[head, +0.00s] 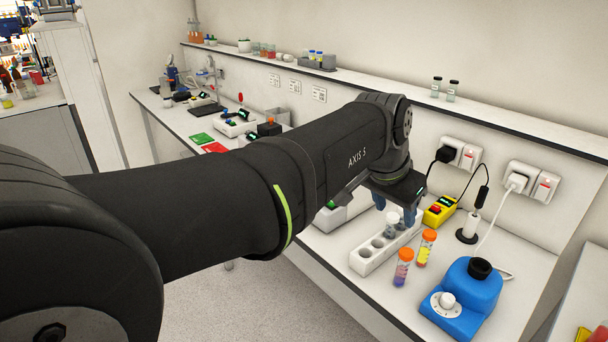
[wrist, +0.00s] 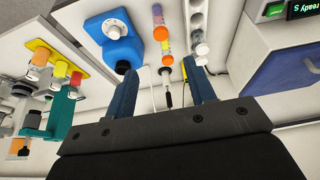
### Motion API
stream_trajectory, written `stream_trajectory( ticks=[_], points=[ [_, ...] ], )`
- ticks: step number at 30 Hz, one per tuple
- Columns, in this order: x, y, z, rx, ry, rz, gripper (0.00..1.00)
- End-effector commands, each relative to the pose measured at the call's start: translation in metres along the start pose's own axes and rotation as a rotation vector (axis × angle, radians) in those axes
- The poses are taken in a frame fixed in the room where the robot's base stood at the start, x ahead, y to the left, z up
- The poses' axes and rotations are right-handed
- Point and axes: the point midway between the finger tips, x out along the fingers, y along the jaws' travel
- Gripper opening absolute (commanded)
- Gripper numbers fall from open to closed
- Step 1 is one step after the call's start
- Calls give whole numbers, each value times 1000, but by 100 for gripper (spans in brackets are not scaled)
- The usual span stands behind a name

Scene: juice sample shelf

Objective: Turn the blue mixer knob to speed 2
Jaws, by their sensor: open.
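The blue mixer (head: 476,297) stands on the bench at the lower right of the head view, with a black cup (head: 480,268) on top. Its white round knob (head: 447,300) sits on a pale dial at the front; the dial marks are too small to read. In the wrist view the mixer (wrist: 120,50) is at the upper left, its knob (wrist: 113,31) facing away from the jaws. My gripper (wrist: 160,66) is open, with two blue fingers apart and nothing seen between them. In the head view my gripper (head: 386,200) is above the rack, left of and behind the mixer, not touching it.
A white rack (head: 363,262) with round holes and a vial lies below my gripper. Two orange-capped tubes (head: 403,268) (head: 426,248) stand between rack and mixer. A yellow box (head: 439,211), cables and sockets (head: 461,154) are behind. The bench front edge is close to the mixer.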

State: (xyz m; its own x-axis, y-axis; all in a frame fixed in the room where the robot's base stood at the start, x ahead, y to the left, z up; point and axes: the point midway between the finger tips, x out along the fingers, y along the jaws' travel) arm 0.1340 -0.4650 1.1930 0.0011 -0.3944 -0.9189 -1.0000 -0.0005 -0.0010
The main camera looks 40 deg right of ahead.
Motion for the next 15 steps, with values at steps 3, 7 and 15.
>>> stream_trajectory(
  ticks=[3, 7, 15],
  points=[
    [27, 1, 0, 1, -7, 3, 50],
    [54, 1, 0, 1, -8, 2, 50],
    [62, 0, -1, 0, 2, -1, 50]
  ],
)
